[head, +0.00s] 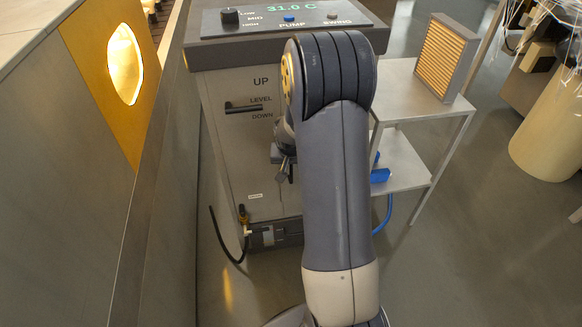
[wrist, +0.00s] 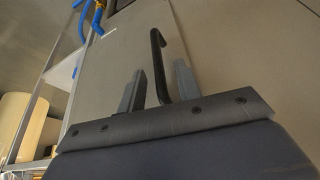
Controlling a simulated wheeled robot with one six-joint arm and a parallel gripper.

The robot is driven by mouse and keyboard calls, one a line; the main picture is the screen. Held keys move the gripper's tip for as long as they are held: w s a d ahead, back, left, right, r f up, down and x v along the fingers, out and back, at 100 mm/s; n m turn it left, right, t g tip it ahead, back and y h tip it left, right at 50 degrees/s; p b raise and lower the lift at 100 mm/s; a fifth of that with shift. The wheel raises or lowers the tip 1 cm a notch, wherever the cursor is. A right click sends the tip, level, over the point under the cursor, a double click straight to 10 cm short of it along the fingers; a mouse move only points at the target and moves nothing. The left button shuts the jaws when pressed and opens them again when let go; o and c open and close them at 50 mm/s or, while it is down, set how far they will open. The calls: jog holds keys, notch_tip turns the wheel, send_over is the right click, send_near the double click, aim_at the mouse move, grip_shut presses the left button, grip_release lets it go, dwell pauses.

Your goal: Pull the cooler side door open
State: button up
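The cooler (head: 222,85) is a grey cabinet standing ahead, with a dark top panel reading 31.0 C. In the wrist view, a plain grey door panel (wrist: 119,70) carries a black bar handle (wrist: 157,55). My gripper (wrist: 160,68) is open there, one finger on each side of the handle. Space shows between the handle and the fingers, so it is not clamped; how deep it sits is hard to tell. In the head view my arm hides most of the gripper (head: 284,167) and the handle. No opening at the door shows.
A metal side table (head: 399,92) right of the cooler bears a pleated filter (head: 442,57), with blue items on its lower shelf (head: 405,172). A wall with a yellow panel (head: 118,75) runs close on the left. A black hose (head: 222,240) hangs low at the cooler.

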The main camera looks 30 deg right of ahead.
jog(key=shift+x, duration=1)
jog(key=shift+c, duration=0.5)
grip_shut()
